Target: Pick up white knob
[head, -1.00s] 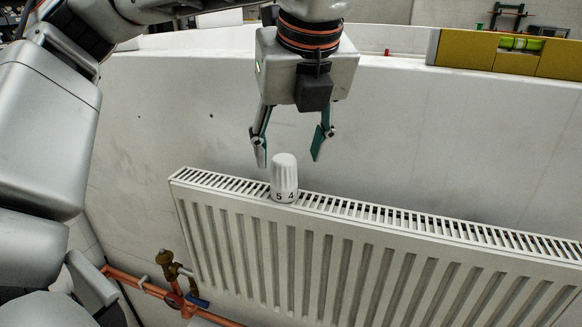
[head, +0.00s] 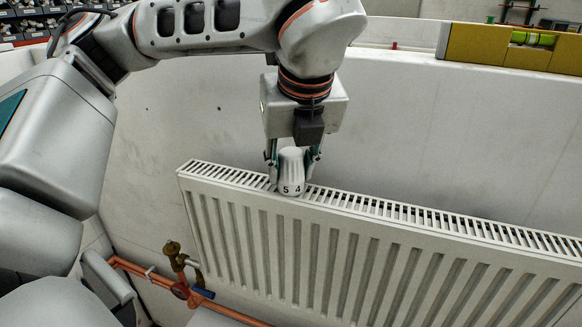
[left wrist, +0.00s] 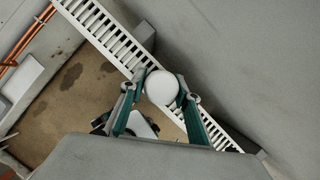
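The white knob (head: 291,173), ribbed and marked with the numbers 5 and 4, stands upright on the top grille of the white radiator (head: 340,240). My left gripper (head: 292,160) comes down on it from above, with one finger on each side. In the left wrist view the knob (left wrist: 162,87) shows as a round white top between the two green-backed fingertips (left wrist: 162,84), which appear to touch its sides. The gripper looks shut on the knob. The knob's far side is hidden. My right gripper is not in view.
A pale wall (head: 420,130) rises close behind the radiator. A yellow spirit level (head: 505,47) lies on the ledge at upper right. Copper pipes (head: 145,272) and a brass valve (head: 178,262) are at the radiator's lower left. The grille to the knob's right is clear.

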